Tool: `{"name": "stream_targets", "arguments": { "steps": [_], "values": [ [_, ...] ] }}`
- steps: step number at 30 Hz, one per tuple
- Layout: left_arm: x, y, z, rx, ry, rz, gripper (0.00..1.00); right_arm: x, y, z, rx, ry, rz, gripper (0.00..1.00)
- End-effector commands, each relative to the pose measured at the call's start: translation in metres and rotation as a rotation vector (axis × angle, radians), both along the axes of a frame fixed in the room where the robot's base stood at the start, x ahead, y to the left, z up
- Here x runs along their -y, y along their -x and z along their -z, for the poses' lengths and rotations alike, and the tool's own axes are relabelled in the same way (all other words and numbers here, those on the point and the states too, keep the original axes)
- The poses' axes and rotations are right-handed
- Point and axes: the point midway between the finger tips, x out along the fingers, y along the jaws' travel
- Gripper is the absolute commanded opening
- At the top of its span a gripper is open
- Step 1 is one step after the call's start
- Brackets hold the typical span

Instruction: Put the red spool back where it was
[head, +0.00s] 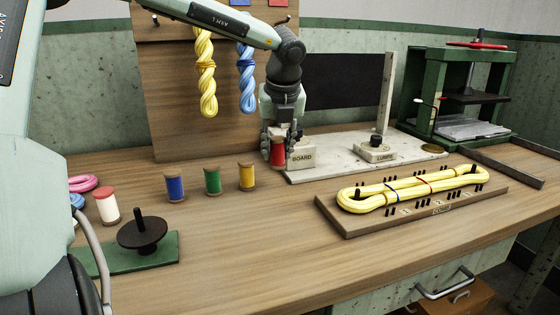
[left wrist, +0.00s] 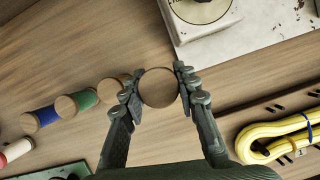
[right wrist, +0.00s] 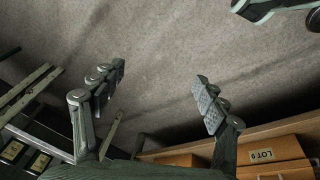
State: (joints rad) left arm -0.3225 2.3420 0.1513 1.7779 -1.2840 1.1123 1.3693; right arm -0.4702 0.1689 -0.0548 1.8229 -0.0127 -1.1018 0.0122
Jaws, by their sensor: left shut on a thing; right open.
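The red spool (head: 277,153) is held upright in my left gripper (head: 280,138), beside the white block labelled BOARD (head: 302,157). In the left wrist view the spool's round wooden top (left wrist: 159,88) sits between the two fingers, which are shut on it. I cannot tell whether its base touches the table. A yellow spool (head: 247,176), a green spool (head: 212,181) and a blue spool (head: 175,184) stand in a row to its left. My right gripper (right wrist: 160,95) is open and empty, away from the bench top; the head view does not show it.
A wooden board with yellow skein (head: 425,206) lies front right. A green press (head: 462,95) stands at the back right. The front middle of the table is clear.

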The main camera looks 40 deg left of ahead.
Motion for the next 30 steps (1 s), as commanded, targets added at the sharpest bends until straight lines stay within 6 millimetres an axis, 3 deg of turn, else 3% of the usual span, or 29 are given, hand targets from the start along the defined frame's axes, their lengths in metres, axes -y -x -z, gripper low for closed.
{"name": "stream_targets", "arguments": {
  "steps": [4,15,30],
  "values": [
    [-0.006,-0.013,0.008,0.000,0.000,-0.001,0.01,0.000,0.002,0.007,-0.003,-0.004,0.000,0.73],
    [-0.006,-0.015,0.048,0.001,0.000,0.001,0.01,0.003,0.015,0.034,-0.026,0.005,-0.014,0.73],
    [-0.006,-0.015,0.051,0.003,0.000,0.000,0.01,0.003,0.012,0.029,-0.022,0.006,-0.012,0.73]
  ]
}}
